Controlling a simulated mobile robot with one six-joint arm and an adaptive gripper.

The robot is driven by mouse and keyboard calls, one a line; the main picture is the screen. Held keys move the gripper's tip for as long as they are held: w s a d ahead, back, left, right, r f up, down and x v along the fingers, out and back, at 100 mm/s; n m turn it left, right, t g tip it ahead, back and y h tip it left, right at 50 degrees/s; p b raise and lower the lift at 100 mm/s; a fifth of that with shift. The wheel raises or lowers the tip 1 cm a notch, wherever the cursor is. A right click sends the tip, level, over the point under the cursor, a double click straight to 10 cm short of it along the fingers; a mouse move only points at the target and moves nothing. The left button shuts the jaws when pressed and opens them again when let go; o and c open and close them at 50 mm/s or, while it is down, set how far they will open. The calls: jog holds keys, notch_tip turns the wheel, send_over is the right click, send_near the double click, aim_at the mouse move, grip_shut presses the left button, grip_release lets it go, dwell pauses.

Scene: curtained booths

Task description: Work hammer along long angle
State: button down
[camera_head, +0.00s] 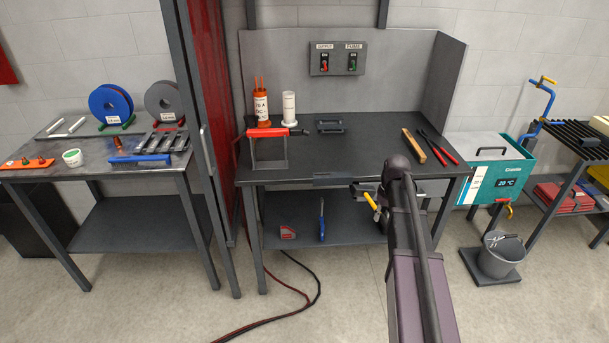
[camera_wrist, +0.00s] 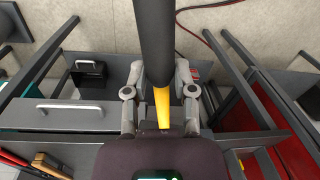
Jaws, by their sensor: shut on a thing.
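My gripper (camera_head: 368,191) is at the bench's front edge, partly behind my arm. In the wrist view, its two fingers (camera_wrist: 161,97) are shut on a tool with a yellow shaft (camera_wrist: 162,108) and a thick black part (camera_wrist: 155,40). It looks like the hammer, but its head cannot be made out. In the head view, its yellow part (camera_head: 371,201) slants below the gripper, in front of the bench. I cannot tell which piece is the long angle. Several dark profile pieces (camera_head: 165,140) lie on the left table. A short dark grey piece (camera_head: 330,127) lies on the bench.
The bench top (camera_head: 350,150) is largely clear in the middle. A red-barred clamp (camera_head: 272,132) stands at its left. A wooden-handled tool (camera_head: 413,146) and red-handled pliers (camera_head: 440,147) lie at its right. A grey bucket (camera_head: 500,255) and dark cables (camera_head: 315,290) are on the floor.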

jog(key=w+a+r+m+t+y+b, duration=0.3)
jog(key=w+a+y, duration=0.3)
jog(key=a, duration=0.6)
jog(key=w+a+r+m+t+y+b, duration=0.4)
jog(key=w+a+m+t+y, duration=0.1)
jog(key=w+a, duration=0.5)
jog(key=shift+a+y, duration=0.8)
jog(key=shift+a, duration=0.3)
jog(key=shift+r, duration=0.1)
jog(key=d+f+b, duration=0.4)
jog(key=f+b, duration=0.1)
jog(key=b, duration=0.1)
jog(key=shift+f, duration=0.4)
